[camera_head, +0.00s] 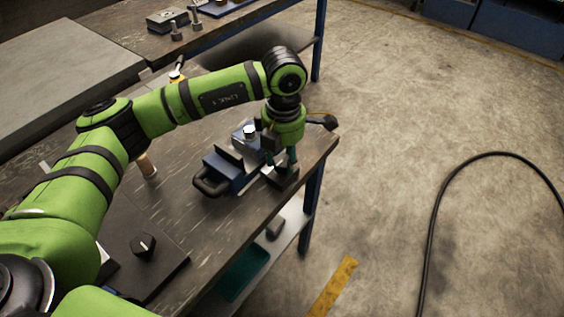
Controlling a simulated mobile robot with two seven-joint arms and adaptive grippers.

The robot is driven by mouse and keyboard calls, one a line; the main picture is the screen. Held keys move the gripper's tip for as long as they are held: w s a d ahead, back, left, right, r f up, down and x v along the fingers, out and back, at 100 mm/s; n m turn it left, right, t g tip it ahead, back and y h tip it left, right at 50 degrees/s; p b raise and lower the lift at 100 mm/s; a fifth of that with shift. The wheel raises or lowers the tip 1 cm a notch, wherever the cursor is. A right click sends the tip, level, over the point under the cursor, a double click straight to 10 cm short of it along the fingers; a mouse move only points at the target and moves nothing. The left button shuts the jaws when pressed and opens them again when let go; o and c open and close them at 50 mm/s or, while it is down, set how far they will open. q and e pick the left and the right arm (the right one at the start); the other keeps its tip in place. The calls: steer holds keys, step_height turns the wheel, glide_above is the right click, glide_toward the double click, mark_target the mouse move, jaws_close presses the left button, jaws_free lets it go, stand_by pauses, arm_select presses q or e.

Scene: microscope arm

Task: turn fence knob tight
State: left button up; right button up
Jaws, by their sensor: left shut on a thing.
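A blue and dark vise-like fixture (225,171) with a black loop handle sits near the right end of the dark bench. My left gripper (281,163) points down over its right side, above a dark block (284,180). It is shut on a small part there that appears to be the fence knob; the fingers mostly hide it, so its turn angle cannot be read. My right gripper is not in view.
A separate black knob (143,244) stands on a dark plate at the front left. A wooden-looking cylinder (147,166) stands left of the fixture. A second bench (120,30) holds small metal parts. The floor to the right is open, with a black cable (432,220).

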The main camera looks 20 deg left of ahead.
mark_target(286, 159)
arm_select(q)
steer(key=shift+w+d+r+m+b, duration=0.15)
steer(key=shift+w+m+b, duration=0.15)
steer(key=shift+m, duration=0.2)
steer(key=shift+r, duration=0.1)
steer(key=o, duration=1.1)
steer(key=shift+o, duration=0.3)
steer(key=shift+d+f, duration=0.15)
steer(key=shift+f, duration=0.05)
steer(key=shift+s+r, duration=0.1)
steer(key=shift+r, duration=0.1)
step_height(286, 159, up, 12)
steer(key=shift+f, duration=0.15)
